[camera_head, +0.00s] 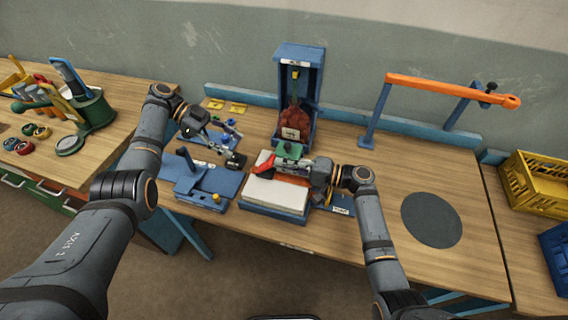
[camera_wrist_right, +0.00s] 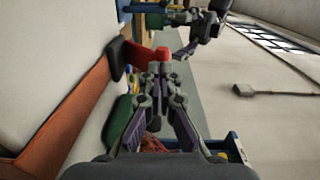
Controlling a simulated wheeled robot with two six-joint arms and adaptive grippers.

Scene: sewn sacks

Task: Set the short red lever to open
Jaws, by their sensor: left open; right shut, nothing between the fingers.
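A short red lever (camera_head: 265,162) shows in the head view above the white-topped block, just left of my right gripper (camera_head: 281,168). In the right wrist view my right gripper (camera_wrist_right: 161,72) is shut and empty. A red end (camera_wrist_right: 162,53) is right at its fingertips; I cannot tell whether they touch. My left gripper (camera_head: 238,161) is open, left of the red lever, near the blue fixture. Part of it also shows at the top of the right wrist view (camera_wrist_right: 208,22). The lever's base is partly hidden by my right gripper.
A blue stand (camera_head: 299,55) holding a red sack (camera_head: 296,118) is behind the grippers. The white-topped block (camera_head: 277,194) lies in front. A long orange bar (camera_head: 455,90) spans the back right. The table around the dark disc (camera_head: 432,220) is clear.

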